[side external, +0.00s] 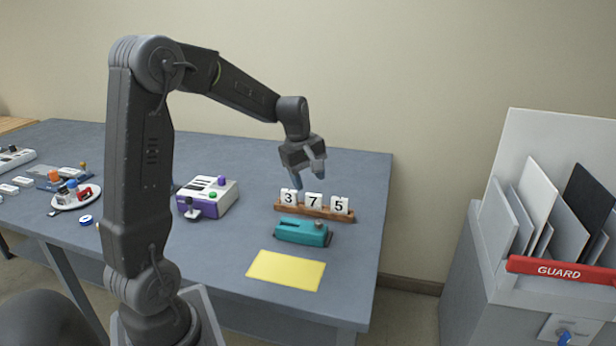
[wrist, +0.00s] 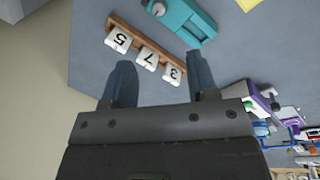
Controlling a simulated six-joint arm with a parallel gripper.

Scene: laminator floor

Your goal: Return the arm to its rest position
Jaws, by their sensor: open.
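My gripper (side external: 308,175) is open and empty, held in the air above the back of the table, over a wooden rack (side external: 336,213) with number tiles. The tiles read 3 (side external: 289,197), 7 (side external: 313,201) and 5 (side external: 340,205) from left to right. In the wrist view my two fingers (wrist: 160,80) are spread apart with the rack (wrist: 127,28) and its tiles beyond them. Nothing is between the fingers. The arm is bent, reaching out to the right over the table.
A teal device (side external: 302,231) and a yellow sheet (side external: 286,270) lie in front of the rack. A purple and white box (side external: 208,197) stands left. A plate (side external: 76,197) with small items is farther left. A grey bin with a red GUARD bar (side external: 560,269) stands right of the table (side external: 350,170).

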